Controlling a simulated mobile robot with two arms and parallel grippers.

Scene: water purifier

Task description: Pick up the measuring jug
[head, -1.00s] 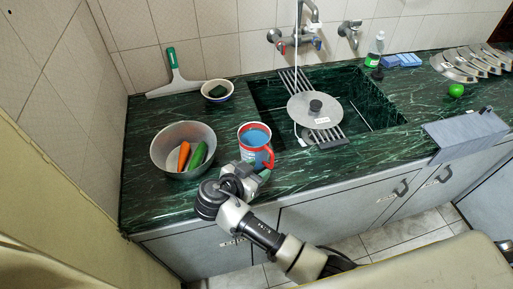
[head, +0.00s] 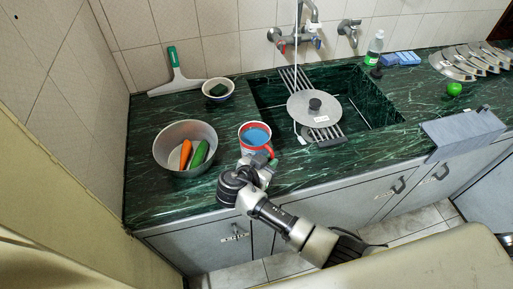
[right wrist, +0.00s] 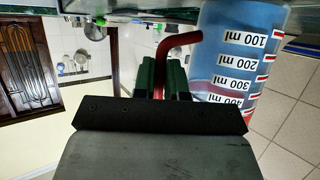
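The measuring jug (head: 256,134) stands on the green counter, between the metal bowl and the sink. It has a red rim and handle and a blue inside. In the right wrist view, which is upside down, its blue wall with white ml labels (right wrist: 235,50) fills the upper right. My right gripper (head: 262,163) is at the jug's near side. In the right wrist view its green-padded fingers (right wrist: 162,76) lie close on both sides of the red handle (right wrist: 180,41) and look shut on it. My left gripper is not in view.
A metal bowl (head: 163,153) with a carrot and a cucumber stands left of the jug. A small bowl (head: 218,96) is behind. The sink (head: 375,105) with a rack and round lid (head: 310,108) is to the right. The counter's front edge runs below the jug.

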